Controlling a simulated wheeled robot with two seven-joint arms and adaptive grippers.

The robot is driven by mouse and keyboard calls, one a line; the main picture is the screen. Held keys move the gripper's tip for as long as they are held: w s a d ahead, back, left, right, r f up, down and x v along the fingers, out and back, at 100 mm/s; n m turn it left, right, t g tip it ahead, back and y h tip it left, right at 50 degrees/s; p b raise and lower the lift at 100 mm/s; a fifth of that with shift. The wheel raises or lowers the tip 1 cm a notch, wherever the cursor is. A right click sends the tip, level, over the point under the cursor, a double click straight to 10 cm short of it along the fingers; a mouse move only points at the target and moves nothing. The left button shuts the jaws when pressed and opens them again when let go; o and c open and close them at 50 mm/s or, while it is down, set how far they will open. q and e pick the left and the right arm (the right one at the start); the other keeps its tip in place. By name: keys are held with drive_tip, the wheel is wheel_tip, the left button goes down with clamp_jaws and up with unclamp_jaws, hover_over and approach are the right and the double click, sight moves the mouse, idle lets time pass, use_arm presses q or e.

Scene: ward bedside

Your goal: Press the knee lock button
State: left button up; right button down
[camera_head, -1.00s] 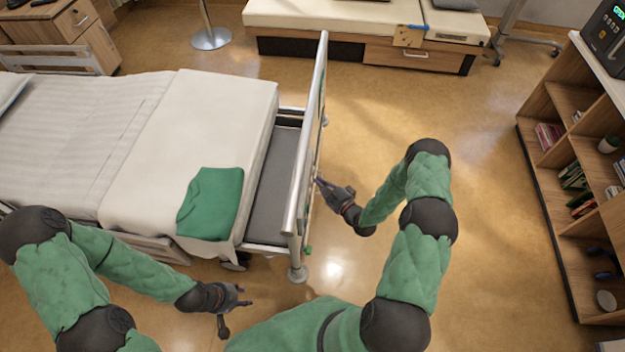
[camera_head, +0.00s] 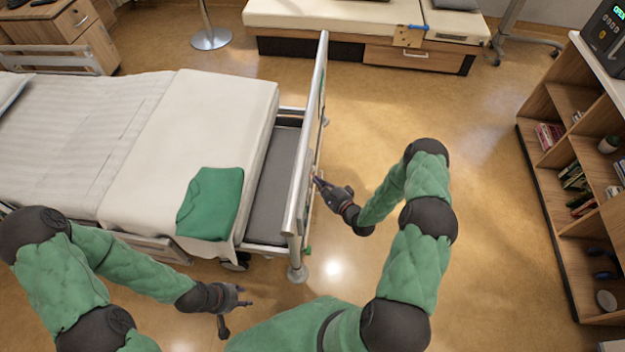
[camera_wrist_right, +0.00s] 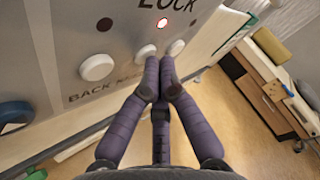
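The control panel (camera_wrist_right: 130,45) on the bed's end shows close up in the right wrist view, with "LOCK" printed at the top. It has a white left button (camera_wrist_right: 97,67) with "BACK" beneath it, a white middle button (camera_wrist_right: 145,52) and a white right button (camera_wrist_right: 177,47). The label under the middle button is mostly hidden by my fingers. My right gripper (camera_wrist_right: 160,76) is shut and empty, its tips at the lower edge of the middle button; I cannot tell if they touch. It also shows beside the footboard (camera_head: 318,182). My left gripper (camera_head: 232,306) is open and empty, low before the bed.
A round indicator (camera_wrist_right: 162,22) with a red rim sits above the middle button, and a dark one (camera_wrist_right: 104,24) above the left. A green folded garment (camera_head: 211,203) lies on the bed. A bookshelf (camera_head: 570,180) stands right; the floor between is clear.

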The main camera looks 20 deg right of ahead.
drive_tip(key=shift+s+d, duration=0.35)
drive_tip(key=shift+d, duration=0.25)
drive_tip(key=s+d, duration=0.1)
drive_tip(key=d, duration=0.2)
drive_tip(key=s+d+b, duration=0.1)
drive_tip(key=shift+s+d, duration=0.15)
drive_tip(key=shift+s, duration=0.2)
idle(0.3)
drive_tip(key=s+d+r, duration=0.2)
drive_tip(key=s+d, duration=0.2)
drive_tip(key=d, duration=0.2)
drive_tip(key=shift+d, duration=0.4)
idle(0.4)
